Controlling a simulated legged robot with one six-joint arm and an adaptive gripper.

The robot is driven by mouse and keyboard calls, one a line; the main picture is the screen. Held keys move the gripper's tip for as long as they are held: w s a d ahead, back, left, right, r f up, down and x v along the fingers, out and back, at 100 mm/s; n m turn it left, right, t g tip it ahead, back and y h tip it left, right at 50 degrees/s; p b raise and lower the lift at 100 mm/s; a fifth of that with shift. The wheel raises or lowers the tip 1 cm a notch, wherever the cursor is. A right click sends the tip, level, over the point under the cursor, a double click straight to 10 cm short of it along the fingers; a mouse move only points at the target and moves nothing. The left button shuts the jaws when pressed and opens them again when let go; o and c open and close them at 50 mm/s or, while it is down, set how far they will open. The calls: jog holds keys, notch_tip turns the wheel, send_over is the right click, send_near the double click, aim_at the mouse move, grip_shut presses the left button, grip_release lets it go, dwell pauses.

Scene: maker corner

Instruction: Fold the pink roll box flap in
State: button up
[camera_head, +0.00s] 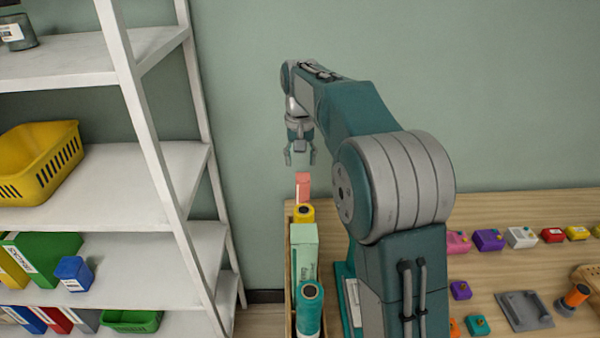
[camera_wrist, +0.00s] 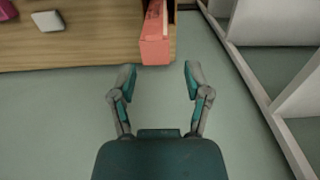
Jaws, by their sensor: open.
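The pink roll box (camera_head: 303,190) stands at the far end of a row of boxes and rolls by the table's left edge. In the wrist view the pink box (camera_wrist: 155,50) shows at the top middle, at the table's edge. I cannot clearly tell its flap from the rest of it. My gripper (camera_head: 300,158) hangs above the pink box in the head view, fingers down. In the wrist view my gripper (camera_wrist: 158,80) is open and empty, its fingertips apart on either side below the box's near face, not touching it.
A yellow roll (camera_head: 304,213), a pale green box (camera_head: 304,240) and a teal roll (camera_head: 310,310) line up in front of the pink box. A white shelf (camera_head: 170,170) stands to the left. Several small coloured blocks lie on the wooden table (camera_head: 500,215) to the right.

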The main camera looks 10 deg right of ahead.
aim_at(297, 179)
notch_tip(297, 179, up, 8)
jog(key=shift+d+f, duration=0.2)
jog(key=shift+d, duration=0.05)
jog(key=o, duration=0.3)
jog(key=shift+a, duration=0.1)
jog(key=shift+h, duration=0.3)
jog(key=f, duration=0.7)
jog(key=a+f, duration=0.1)
jog(key=f, duration=0.3)
jog(key=shift+w+f, duration=0.2)
jog(key=shift+f, duration=0.05)
jog(key=shift+a+f, duration=0.1)
jog(key=shift+f, duration=0.25)
jog(key=shift+a+f, duration=0.15)
jog(key=shift+a, duration=0.15)
